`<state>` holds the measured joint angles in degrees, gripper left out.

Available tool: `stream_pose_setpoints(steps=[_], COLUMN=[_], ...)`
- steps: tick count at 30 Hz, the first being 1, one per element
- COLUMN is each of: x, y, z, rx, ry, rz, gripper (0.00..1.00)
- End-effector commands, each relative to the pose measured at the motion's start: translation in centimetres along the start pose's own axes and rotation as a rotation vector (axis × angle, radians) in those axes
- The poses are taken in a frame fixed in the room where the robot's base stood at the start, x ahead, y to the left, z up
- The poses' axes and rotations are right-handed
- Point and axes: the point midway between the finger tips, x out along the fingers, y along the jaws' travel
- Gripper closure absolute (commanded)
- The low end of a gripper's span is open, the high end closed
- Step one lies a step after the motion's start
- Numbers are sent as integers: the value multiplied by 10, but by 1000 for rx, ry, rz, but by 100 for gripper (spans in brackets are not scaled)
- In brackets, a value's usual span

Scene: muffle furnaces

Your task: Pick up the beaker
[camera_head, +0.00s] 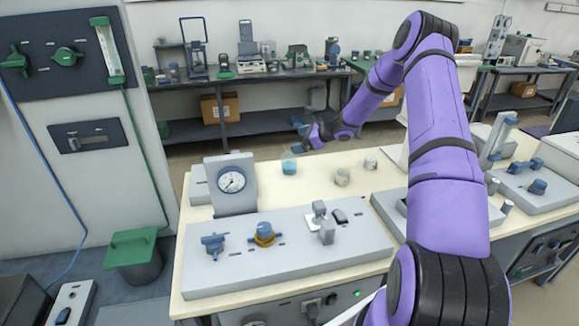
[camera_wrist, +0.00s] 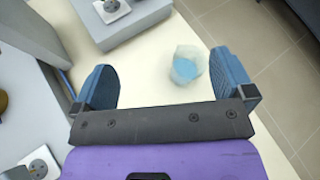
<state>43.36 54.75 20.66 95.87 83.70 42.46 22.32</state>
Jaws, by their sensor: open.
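The beaker (camera_head: 289,165) is a small clear vessel with blue liquid, upright on the cream tabletop near its far edge, behind the gauge. In the wrist view, the beaker (camera_wrist: 188,66) shows between the two blue fingers, much closer to the right finger. My gripper (camera_head: 297,135) is open and empty, just above and beside the beaker in the head view. In the wrist view my gripper (camera_wrist: 163,65) has its fingers wide apart. I cannot tell whether the right finger touches the beaker.
A pressure gauge (camera_head: 232,182) on a grey stand is left of the beaker. A grey control panel (camera_head: 290,250) with knobs lies in front. Two small pale vessels, one nearer (camera_head: 342,177) and one farther (camera_head: 371,163), stand to the right. The table between them is clear.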

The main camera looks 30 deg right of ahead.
Motion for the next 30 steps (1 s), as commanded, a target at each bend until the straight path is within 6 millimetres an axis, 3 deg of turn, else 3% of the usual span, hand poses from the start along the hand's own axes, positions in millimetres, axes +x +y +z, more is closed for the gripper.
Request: stream_pose_setpoints(steps=[1, 3, 9, 14, 21, 30], x=[3, 5, 9, 19, 53, 74], y=[-6, -14, -26, -29, -34, -37], z=[-22, -46, -88, -97, -96, -93], rx=[64, 141, 276, 305, 304, 303], ry=[-11, -25, -49, -55, -55, -55], rz=[-29, -69, -138, -152, -152, -152], gripper=[0, 0, 0, 0, 0, 0])
